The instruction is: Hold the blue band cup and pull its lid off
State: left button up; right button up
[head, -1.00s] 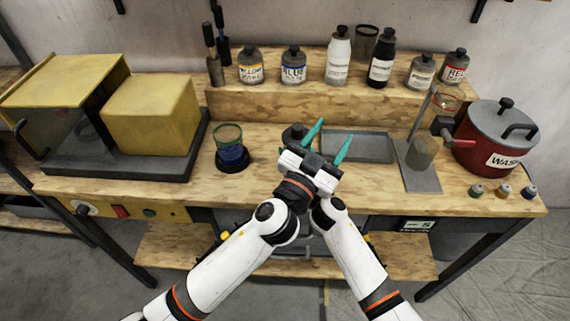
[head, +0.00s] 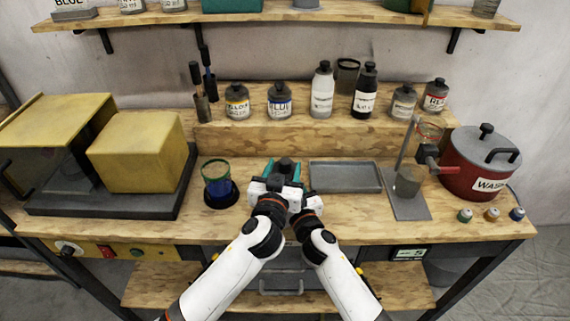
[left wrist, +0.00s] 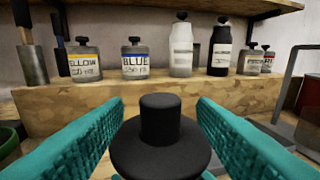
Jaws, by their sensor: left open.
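A dark round lid with a knob (head: 285,164) shows between the teal fingers of my left gripper (head: 284,171). In the left wrist view, the lid (left wrist: 160,146) fills the lower middle, knob up. My left gripper's fingers (left wrist: 160,112) stand open on either side of it, with gaps visible. The cup body and any blue band below the lid are hidden by my grippers. My right gripper is mostly hidden behind the left one; small teal bits under the lid may be its fingers, but its opening cannot be seen.
A grey tray (head: 345,177) lies to the right. Three small banded pots, one of them blue-banded (head: 516,213), sit by the red pot (head: 475,168). Several bottles line the raised shelf (head: 300,136) behind.

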aim_at(285, 161)
pick_arm(q)
jog(key=shift+x, duration=1.2)
grip_shut()
pick_arm(e)
jog(key=shift+f, duration=0.1)
pick_arm(q)
jog(key=shift+r, duration=0.15)
jog(key=shift+r, duration=0.95)
jog(key=shift+r, duration=2)
pick_arm(e)
jog(key=o, duration=1.4)
